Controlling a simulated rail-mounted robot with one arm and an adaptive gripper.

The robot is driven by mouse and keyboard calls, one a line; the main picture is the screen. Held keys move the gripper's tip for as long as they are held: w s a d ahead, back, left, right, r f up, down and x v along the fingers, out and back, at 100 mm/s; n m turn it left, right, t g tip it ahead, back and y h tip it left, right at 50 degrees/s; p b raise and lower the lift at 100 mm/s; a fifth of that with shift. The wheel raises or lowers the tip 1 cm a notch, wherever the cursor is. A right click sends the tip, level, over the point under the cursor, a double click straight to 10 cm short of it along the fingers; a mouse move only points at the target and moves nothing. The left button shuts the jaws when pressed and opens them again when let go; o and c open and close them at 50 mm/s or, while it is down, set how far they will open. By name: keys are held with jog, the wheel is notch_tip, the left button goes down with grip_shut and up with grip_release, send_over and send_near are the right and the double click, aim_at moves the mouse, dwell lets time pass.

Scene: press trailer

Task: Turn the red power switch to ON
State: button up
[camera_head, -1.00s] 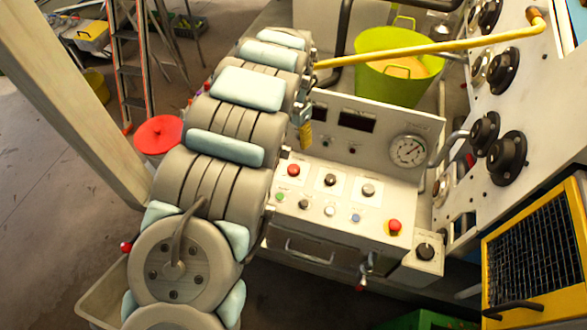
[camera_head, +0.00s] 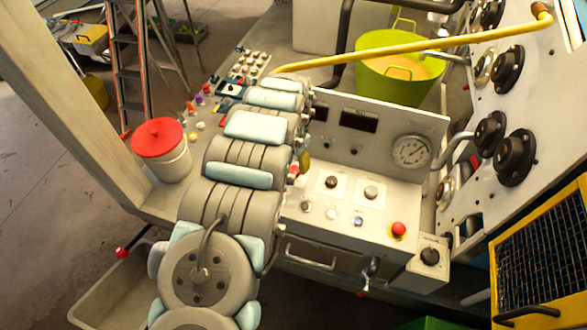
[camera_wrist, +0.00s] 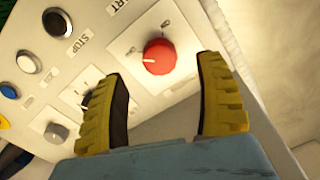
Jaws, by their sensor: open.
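The red power switch (camera_wrist: 159,56) is a round red knob with a small pale mark on a square white plate on the control panel. In the wrist view it lies just beyond and between the fingertips, with no contact visible. My gripper (camera_wrist: 163,70) is open, its two yellow ridged fingers spread to either side below the knob, with nothing between them. In the head view my arm covers most of the panel's left end. Only a sliver of the red switch (camera_head: 293,171) and a bit of a yellow finger show there. The switch's label is too blurred to read.
A black knob (camera_wrist: 88,88) sits close by the left finger. A STOP button (camera_wrist: 57,22) and other buttons are farther left. The panel also carries a red mushroom button (camera_head: 398,229) and a gauge (camera_head: 411,151). A yellow pipe (camera_head: 420,48) crosses behind.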

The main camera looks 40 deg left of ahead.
aim_at(293, 170)
jog(key=shift+f+p, duration=0.3)
jog(key=shift+f, duration=1.85)
jog(key=shift+f, duration=0.1)
jog(key=c, duration=1.2)
